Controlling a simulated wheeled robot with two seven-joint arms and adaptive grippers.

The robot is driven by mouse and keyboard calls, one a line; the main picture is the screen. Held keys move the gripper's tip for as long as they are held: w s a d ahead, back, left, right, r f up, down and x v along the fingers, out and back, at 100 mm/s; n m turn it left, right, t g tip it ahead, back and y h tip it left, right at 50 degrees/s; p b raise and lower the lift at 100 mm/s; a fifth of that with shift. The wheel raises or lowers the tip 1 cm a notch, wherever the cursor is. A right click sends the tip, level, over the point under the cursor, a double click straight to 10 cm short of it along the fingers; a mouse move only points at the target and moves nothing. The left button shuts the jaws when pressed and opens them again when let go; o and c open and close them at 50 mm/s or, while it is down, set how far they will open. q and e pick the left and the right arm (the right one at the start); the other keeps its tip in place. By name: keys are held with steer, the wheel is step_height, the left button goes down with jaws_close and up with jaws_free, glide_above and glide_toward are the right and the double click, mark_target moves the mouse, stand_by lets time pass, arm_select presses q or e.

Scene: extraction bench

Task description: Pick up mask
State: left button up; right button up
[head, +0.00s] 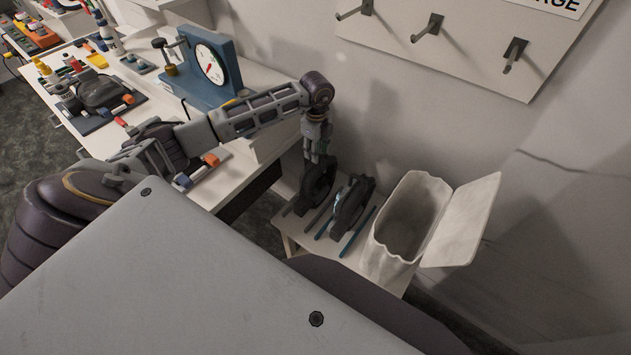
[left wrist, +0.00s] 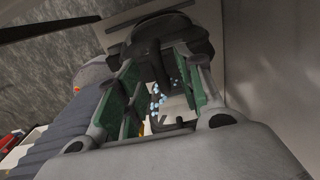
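A dark mask (head: 315,188) stands on the small pale side table, at the left of a second dark mask-like item (head: 352,203). My left gripper (head: 318,152) reaches down from above, its fingertips right at the top of the left mask. In the left wrist view, the green-padded fingers of my left gripper (left wrist: 165,75) are spread apart. The dark mask (left wrist: 160,32) lies just beyond and between the fingertips; whether they touch it I cannot tell. Its lower part is partly hidden by the fingers. My right gripper is not in view.
A white open bin (head: 405,225) with a raised lid stands right of the masks. Thin blue strips (head: 358,232) lie in front of them. The wall is close behind, with hooks (head: 428,28) above. A long bench with a blue dial gauge (head: 208,68) is at the left.

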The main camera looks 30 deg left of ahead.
arm_select(q)
steer(key=shift+f, duration=1.2)
jaws_close()
steer(key=shift+r, duration=0.1)
